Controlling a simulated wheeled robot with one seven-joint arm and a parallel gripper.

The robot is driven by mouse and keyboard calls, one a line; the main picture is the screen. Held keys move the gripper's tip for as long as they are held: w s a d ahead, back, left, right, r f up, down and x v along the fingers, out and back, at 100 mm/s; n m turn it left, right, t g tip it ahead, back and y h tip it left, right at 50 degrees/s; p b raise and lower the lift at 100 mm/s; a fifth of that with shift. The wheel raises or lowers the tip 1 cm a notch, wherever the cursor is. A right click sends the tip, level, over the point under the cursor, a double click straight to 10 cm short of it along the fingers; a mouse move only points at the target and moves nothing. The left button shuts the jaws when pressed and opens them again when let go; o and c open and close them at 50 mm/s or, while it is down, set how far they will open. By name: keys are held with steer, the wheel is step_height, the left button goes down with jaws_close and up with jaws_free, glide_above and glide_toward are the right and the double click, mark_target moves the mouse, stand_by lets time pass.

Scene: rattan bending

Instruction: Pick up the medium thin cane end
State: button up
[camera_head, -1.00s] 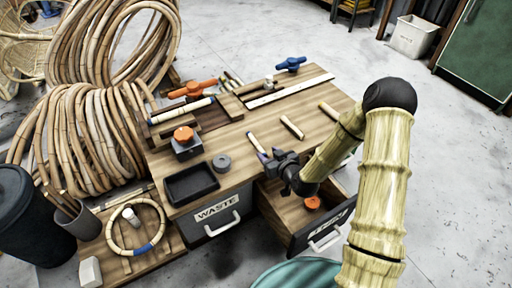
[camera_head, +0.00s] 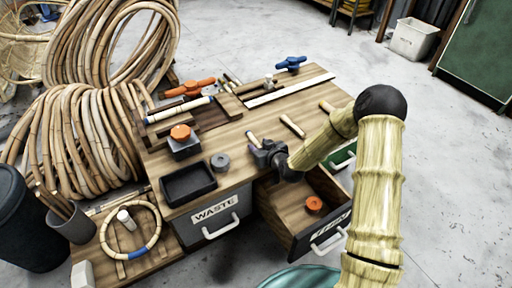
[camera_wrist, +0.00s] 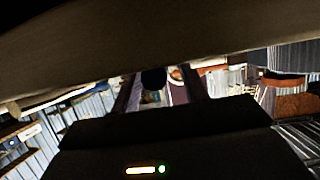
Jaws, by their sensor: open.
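Several short cane ends lie on the wooden bench top. One (camera_head: 253,139) is at the left, beside my gripper (camera_head: 258,152); its near end is hidden by the fingers. A second cane end (camera_head: 292,126) lies right of it, and a third (camera_head: 326,107) lies farther right, partly behind my arm. I cannot tell which is the medium thin one. My gripper is open, low over the bench's front edge, close to the left cane end; contact cannot be told. In the wrist view, dark purplish fingers (camera_wrist: 153,93) show beneath a broad, blurred beige band.
An open drawer (camera_head: 285,218) with an orange-topped item (camera_head: 314,204) juts out below my gripper. A black tray (camera_head: 188,184), a grey ring (camera_head: 220,162) and an orange-knobbed block (camera_head: 184,142) stand left. Large cane coils (camera_head: 72,140) fill the far left.

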mark_target(259, 145)
steer(key=shift+w+a, duration=0.2)
steer(key=shift+a, duration=0.05)
steer(key=shift+f, duration=0.1)
jaws_close()
stand_by(0.3)
step_height(259, 145, up, 10)
steer(key=p, duration=0.5)
stand_by(0.4)
